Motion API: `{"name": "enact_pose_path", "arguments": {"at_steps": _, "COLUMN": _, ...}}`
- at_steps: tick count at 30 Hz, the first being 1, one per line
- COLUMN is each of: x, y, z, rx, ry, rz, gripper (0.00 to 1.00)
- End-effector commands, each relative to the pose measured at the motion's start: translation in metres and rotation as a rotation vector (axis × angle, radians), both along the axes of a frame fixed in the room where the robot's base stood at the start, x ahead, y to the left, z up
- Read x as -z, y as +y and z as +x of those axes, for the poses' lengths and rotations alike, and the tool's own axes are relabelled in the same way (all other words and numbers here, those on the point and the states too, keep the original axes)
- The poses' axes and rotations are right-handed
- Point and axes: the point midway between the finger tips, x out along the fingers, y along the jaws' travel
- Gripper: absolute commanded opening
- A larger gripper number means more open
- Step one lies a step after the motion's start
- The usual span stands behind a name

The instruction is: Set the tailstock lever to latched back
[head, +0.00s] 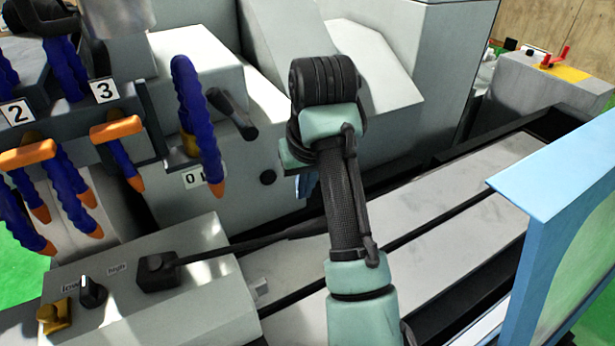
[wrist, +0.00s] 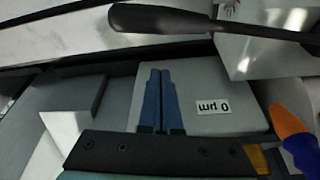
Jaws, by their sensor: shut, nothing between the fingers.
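My gripper (head: 307,187) is mostly hidden behind my wrist in the head view. A black lever with a thick grip also crosses the top of the wrist view (wrist: 210,20), apart from the fingers. A shorter black lever (head: 232,115) is on the upper housing. No label shows which is the tailstock lever.
Blue coolant hoses with orange nozzles (head: 198,110) hang at the left, near the short lever. The front box has a black knob (head: 92,291) and a yellow switch (head: 54,316). A blue-framed guard (head: 545,200) stands at the right. The pale machine bed (head: 450,225) is clear.

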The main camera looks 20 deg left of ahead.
Motion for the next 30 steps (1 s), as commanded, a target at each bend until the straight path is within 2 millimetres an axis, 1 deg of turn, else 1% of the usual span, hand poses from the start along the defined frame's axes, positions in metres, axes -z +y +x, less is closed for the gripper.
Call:
{"name": "enact_pose_path", "arguments": {"at_steps": 3, "x": 0.021, "y": 0.005, "z": 0.006, "rx": 0.002, "ry": 0.004, "rz": -0.002, "gripper": 0.00}}
{"name": "enact_pose_path", "arguments": {"at_steps": 4, "x": 0.023, "y": 0.003, "z": 0.005, "rx": 0.003, "ry": 0.001, "rz": 0.000, "gripper": 0.00}}
{"name": "enact_pose_path", "arguments": {"at_steps": 9, "x": 0.021, "y": -0.011, "z": -0.012, "rx": 0.002, "ry": -0.001, "rz": 0.000, "gripper": 0.00}}
{"name": "enact_pose_path", "arguments": {"at_steps": 15, "x": 0.022, "y": -0.019, "z": -0.022, "rx": 0.002, "ry": -0.003, "rz": 0.000, "gripper": 0.00}}
{"name": "enact_pose_path", "arguments": {"at_steps": 20, "x": 0.023, "y": -0.020, "z": -0.025, "rx": 0.001, "ry": -0.003, "rz": 0.000, "gripper": 0.00}}
{"name": "enact_pose_path", "arguments": {"at_steps": 30, "x": 0.022, "y": -0.019, "z": -0.023, "rx": 0.003, "ry": -0.002, "rz": -0.001, "gripper": 0.00}}
